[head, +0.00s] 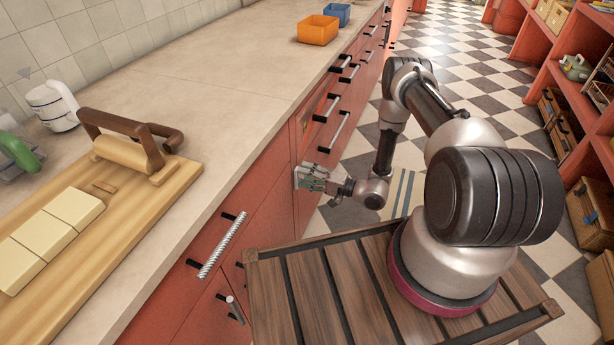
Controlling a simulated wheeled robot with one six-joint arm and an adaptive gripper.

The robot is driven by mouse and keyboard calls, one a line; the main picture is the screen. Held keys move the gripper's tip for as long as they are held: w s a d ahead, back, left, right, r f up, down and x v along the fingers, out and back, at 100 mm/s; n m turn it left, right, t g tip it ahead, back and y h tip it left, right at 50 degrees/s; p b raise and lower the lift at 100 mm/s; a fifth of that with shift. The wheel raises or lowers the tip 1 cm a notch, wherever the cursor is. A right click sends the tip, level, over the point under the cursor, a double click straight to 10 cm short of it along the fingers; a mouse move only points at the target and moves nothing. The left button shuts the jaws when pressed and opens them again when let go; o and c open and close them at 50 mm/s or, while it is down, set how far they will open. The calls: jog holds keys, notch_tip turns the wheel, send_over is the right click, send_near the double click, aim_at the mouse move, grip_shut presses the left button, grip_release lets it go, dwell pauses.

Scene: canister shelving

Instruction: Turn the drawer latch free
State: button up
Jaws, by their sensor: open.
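My gripper (314,178) is in the middle of the head view, at the red front of the cabinet row below the counter. Its fingers point left toward a small pale piece (299,175) on the cabinet front, which may be the drawer latch. The fingers are open and very close to this piece or around it; I cannot tell whether they touch. They hide part of it, so its turn position cannot be read. Red drawers with dark-ended bar handles (333,132) lie just beyond my gripper.
A nearer ribbed handle (222,245) sticks out from the cabinet front. On the counter (215,105) are a wooden board (142,213) with pale blocks, an orange bin (318,30) and a blue bin (337,14). Red shelves (577,100) stand across the checkered floor (470,75).

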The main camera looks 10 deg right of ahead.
jog(key=v, duration=1.2)
